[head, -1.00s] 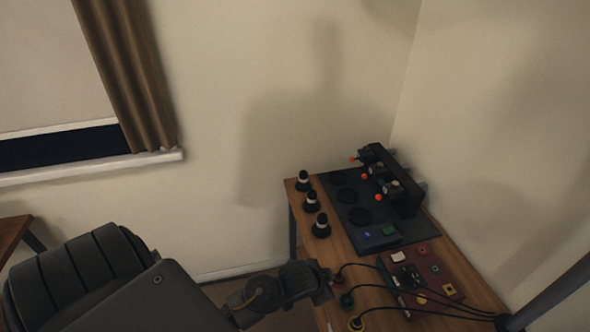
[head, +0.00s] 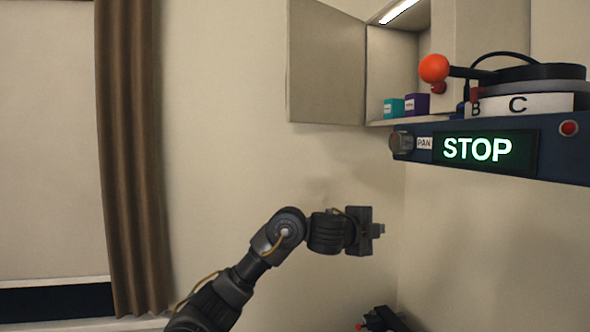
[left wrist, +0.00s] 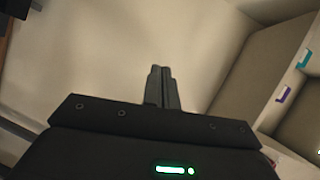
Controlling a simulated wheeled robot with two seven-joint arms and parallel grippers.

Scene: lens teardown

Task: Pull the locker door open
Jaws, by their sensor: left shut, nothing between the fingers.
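The pale locker (head: 392,75) hangs on the wall at the upper middle of the head view. Its door (head: 326,65) stands swung open to the left, showing the lit inside. My left gripper (head: 380,230) is below the locker and its door, apart from both. In the left wrist view its fingers (left wrist: 162,85) are together with nothing between them. The locker's open compartment (left wrist: 285,75) shows at the right of that view, beside the fingers. My right gripper is not in view.
A teal box (head: 393,107) and a purple box (head: 416,104) stand in the locker. At the right, close by, is a dark blue panel (head: 560,150) with a lit STOP sign (head: 477,149) and an orange ball-ended lever (head: 434,68). A brown curtain (head: 130,160) hangs left.

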